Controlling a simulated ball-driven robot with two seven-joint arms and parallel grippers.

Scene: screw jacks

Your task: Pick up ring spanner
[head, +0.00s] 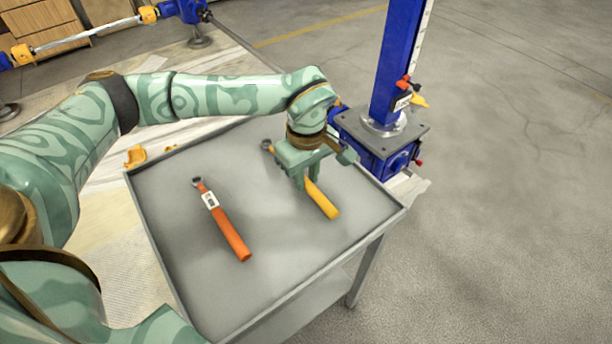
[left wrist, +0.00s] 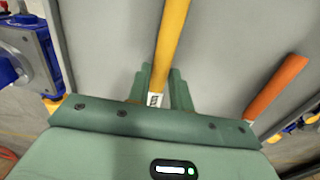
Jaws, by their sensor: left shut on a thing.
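Two tools with ring-shaped heads show in the head view. A yellow-handled spanner (head: 324,202) is at the right of the grey tray top, its dark ring end (head: 266,145) toward the back. My left gripper (head: 304,182) is over it from above, shut on its handle, hiding the middle. In the left wrist view, the yellow handle (left wrist: 172,42) runs between the fingers (left wrist: 160,82) near a small label. I cannot tell whether it touches the tray. An orange-handled spanner (head: 226,224) with a white label lies to its left, apart from the gripper. My right gripper is not in view.
The tray table (head: 165,200) has a low raised rim. A blue screw jack (head: 380,140) stands close behind its right corner, near my left wrist. Small yellow parts (head: 135,157) lie beyond the left rim. The tray's front is clear.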

